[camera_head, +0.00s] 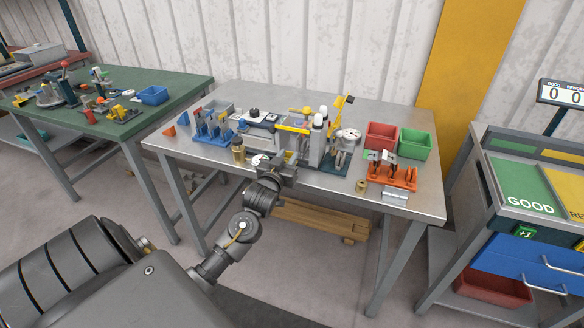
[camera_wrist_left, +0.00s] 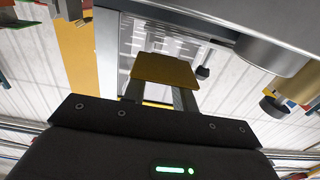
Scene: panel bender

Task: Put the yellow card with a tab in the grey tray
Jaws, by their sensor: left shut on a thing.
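The yellow card (camera_wrist_left: 165,70) shows in the left wrist view as a flat dull-yellow plate between the fingertips of my left gripper (camera_wrist_left: 162,92). Its tab cannot be made out. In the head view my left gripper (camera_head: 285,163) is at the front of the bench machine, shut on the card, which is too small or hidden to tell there. A grey tray (camera_head: 219,106) appears to stand at the back left of the steel bench, partly hidden behind the blue rack. My right gripper is not in view.
The machine (camera_head: 317,140) stands mid-bench, with a blue rack (camera_head: 213,128) to its left. Red (camera_head: 381,136) and green (camera_head: 415,144) bins and an orange rack (camera_head: 393,174) stand at the right. The bench's right front corner (camera_head: 425,200) is clear.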

